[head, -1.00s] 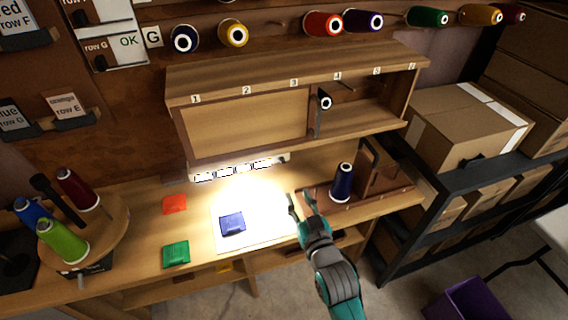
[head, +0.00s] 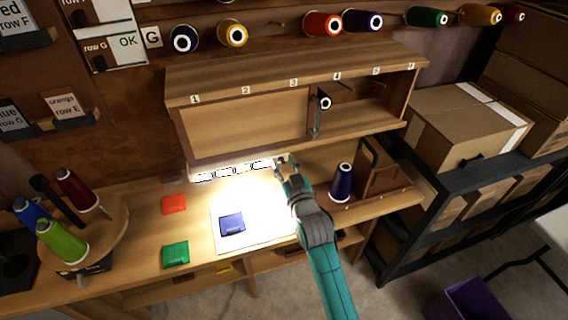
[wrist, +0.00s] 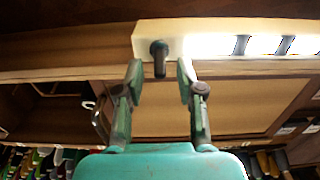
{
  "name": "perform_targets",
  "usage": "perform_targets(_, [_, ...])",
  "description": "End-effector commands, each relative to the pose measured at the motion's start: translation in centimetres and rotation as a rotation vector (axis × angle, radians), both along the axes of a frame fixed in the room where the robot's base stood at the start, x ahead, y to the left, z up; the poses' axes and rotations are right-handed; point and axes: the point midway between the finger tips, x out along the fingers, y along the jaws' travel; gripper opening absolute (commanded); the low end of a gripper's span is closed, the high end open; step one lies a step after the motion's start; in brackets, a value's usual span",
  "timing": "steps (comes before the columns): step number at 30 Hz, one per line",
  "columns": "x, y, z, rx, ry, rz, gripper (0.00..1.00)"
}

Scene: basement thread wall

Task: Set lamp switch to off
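The lamp (head: 232,171) is a pale bar under the shelf, with bright lit segments that throw a strong glow on the bench. In the wrist view the lamp (wrist: 215,45) runs across the top. Its switch (wrist: 158,57) is a small dark round-headed toggle near the bar's left end there. My gripper (head: 282,160) is at the right end of the lamp in the head view, hiding the switch. In the wrist view my gripper (wrist: 160,70) is open, one finger each side of the toggle with gaps between. I cannot tell whether the fingertips reach its depth.
A blue packet (head: 232,224) lies on a lit white mat (head: 262,235). A red packet (head: 174,204) and a green packet (head: 175,254) lie to the left. A dark blue spool (head: 342,182) stands right of my arm. The shelf (head: 240,120) overhangs the lamp.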

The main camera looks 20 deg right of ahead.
Motion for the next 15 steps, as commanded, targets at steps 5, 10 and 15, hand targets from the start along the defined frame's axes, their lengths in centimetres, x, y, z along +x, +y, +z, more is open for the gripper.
perform_targets(5, [0.58,0.00,-0.07,0.000,0.001,0.000,0.38])
perform_targets(10, [0.59,0.00,-0.06,0.000,0.001,0.000,0.38])
perform_targets(15, [0.58,0.00,-0.06,0.000,0.001,0.000,0.07])
